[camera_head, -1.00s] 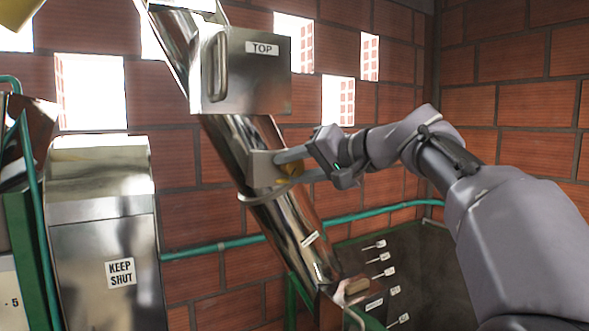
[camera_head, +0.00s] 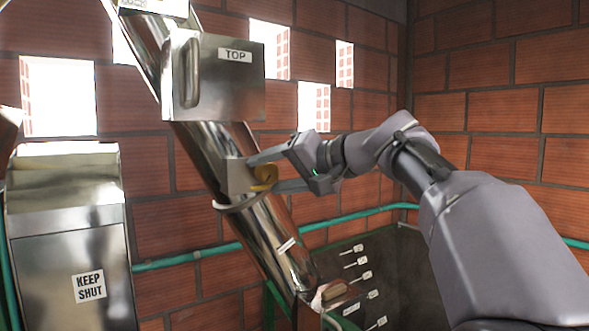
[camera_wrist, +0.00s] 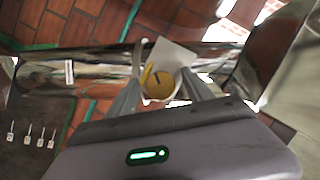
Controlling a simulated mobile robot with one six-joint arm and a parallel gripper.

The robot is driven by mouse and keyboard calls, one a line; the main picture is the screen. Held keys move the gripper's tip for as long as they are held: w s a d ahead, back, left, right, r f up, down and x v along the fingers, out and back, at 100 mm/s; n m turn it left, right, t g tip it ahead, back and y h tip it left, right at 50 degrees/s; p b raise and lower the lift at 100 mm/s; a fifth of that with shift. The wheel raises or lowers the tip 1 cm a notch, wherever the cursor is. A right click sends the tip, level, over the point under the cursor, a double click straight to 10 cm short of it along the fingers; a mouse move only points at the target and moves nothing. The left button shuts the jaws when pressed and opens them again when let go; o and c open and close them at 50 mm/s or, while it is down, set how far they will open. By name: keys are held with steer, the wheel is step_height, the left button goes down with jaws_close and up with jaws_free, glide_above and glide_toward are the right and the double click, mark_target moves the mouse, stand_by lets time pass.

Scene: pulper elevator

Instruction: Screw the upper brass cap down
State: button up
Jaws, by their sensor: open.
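The upper brass cap (camera_head: 265,175) sits on a pale grey block (camera_head: 236,176) on the side of the slanted steel tube. In the wrist view the cap (camera_wrist: 160,86) is a round yellow disc with a dark slot and a raised yellow tab at its left. My gripper (camera_head: 262,172) is open, with one finger above the cap and one below it in the head view. In the wrist view my gripper (camera_wrist: 162,80) has a finger on each side of the cap. Whether the fingertips touch it, I cannot tell.
A steel box marked TOP (camera_head: 233,85) is above on the tube (camera_head: 268,228). A steel cabinet marked KEEP SHUT (camera_head: 65,235) stands left. A green pipe (camera_head: 185,256) runs along the brick wall. A dark panel with several white tags (camera_head: 362,275) is low right.

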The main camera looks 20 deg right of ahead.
steer(key=v, duration=1.6)
steer(key=shift+s+d+p, duration=0.15)
steer(key=shift+s+p, duration=0.2)
steer(key=shift+p, duration=0.05)
steer(key=s+a+f+m+g+h+b, duration=0.1)
steer(key=s+a+f+b, duration=0.2)
steer(key=f, duration=0.6)
steer(key=a+f+m+g+b, duration=0.1)
steer(key=a+f+g+b, duration=0.1)
steer(key=a+f, duration=0.5)
steer(key=s+a+f+g+h+b, duration=0.1)
steer(key=s+f+b, duration=0.15)
steer(key=f, duration=0.85)
steer(key=s+f+h+b, duration=0.1)
steer(key=s+f, duration=0.3)
steer(key=f, duration=0.3)
steer(key=s+a+f+g+h+b, duration=0.1)
steer(key=s+f+h, duration=0.1)
steer(key=s+f, duration=0.3)
steer(key=s+a+f+n+g+h+b, duration=0.1)
steer(key=s+f, duration=0.4)
steer(key=f, duration=0.6)
steer(key=shift+a+h+b, duration=0.2)
steer(key=shift+h+b, duration=0.1)
steer(key=shift+b, duration=0.15)
